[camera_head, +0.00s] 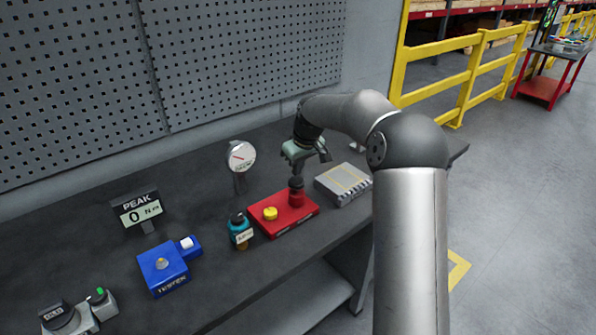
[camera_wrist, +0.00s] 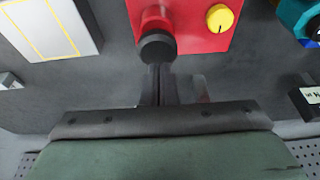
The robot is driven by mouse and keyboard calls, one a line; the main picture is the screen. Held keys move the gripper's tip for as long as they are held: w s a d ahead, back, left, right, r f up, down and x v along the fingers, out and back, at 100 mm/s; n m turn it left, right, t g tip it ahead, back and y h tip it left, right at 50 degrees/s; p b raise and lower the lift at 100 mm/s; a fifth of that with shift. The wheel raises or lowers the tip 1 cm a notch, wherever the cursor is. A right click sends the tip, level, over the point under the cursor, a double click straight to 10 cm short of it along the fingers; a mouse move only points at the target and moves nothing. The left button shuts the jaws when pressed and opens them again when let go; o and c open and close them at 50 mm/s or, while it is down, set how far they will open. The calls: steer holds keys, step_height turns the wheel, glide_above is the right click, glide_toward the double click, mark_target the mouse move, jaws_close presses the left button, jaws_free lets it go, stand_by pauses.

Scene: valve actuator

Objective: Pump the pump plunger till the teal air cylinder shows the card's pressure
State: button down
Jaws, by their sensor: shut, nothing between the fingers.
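The red pump box (camera_head: 284,216) stands on the bench and carries a yellow knob (camera_head: 270,213) and a plunger with a dark cap (camera_head: 296,183). In the wrist view the plunger's black cap (camera_wrist: 156,47) shows just ahead of my fingertips. My gripper (camera_head: 302,166) is shut and empty, close above and behind the plunger; I cannot tell whether it touches the cap. The teal air cylinder (camera_head: 239,229) stands left of the pump box with a white label too small to read. A round gauge (camera_head: 241,157) with a red needle stands behind it. No card is clearly identifiable.
A grey case with a yellow outline (camera_head: 343,183) lies right of the pump box. At left are a blue tester (camera_head: 163,266), a PEAK display reading 0 N (camera_head: 137,209) and a grey device with a green button (camera_head: 80,312). A pegboard wall stands behind the bench.

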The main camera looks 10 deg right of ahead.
steer(key=b+v, duration=0.1)
steer(key=v, duration=0.8)
steer(key=shift+r+b, duration=0.3)
steer(key=shift+r, duration=0.05)
steer(key=shift+s, duration=0.1)
stand_by(1.4)
steer(key=s+f+m, duration=0.1)
steer(key=s+f, duration=0.2)
steer(key=s, duration=1)
steer(key=s+a+f+m+g+h, duration=0.1)
steer(key=s+f, duration=0.3)
steer(key=s, duration=1)
steer(key=s+f+m+g, duration=0.1)
steer(key=s+f+m, duration=0.2)
steer(key=s, duration=1)
steer(key=shift+s+a+f+h, duration=0.3)
steer(key=shift+s+a+f, duration=0.05)
steer(key=shift+f, duration=0.05)
